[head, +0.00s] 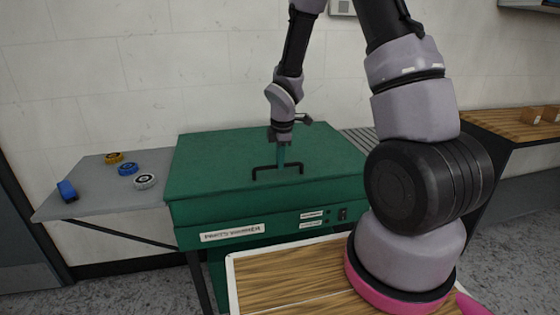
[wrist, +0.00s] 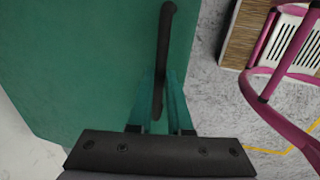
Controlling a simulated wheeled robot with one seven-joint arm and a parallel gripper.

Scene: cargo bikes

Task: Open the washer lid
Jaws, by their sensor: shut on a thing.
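The green parts washer (head: 185,215) stands against the wall, and its flat green lid (head: 225,155) is down on the body. A black bar handle (head: 262,170) is fixed on top of the lid near its front edge. My gripper (head: 282,165) points down from above and is shut on the handle. In the wrist view the handle (wrist: 166,35) runs between the two teal fingers of my gripper (wrist: 160,88), with the lid (wrist: 75,60) on the left. The fingers hide part of the handle.
A grey side shelf (head: 95,185) at the left holds a blue block (head: 67,190) and several round parts (head: 128,169). A wooden bench (head: 500,125) stands at the right. The wrist view shows a pink tubular frame (wrist: 262,85) and grey floor beside the washer.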

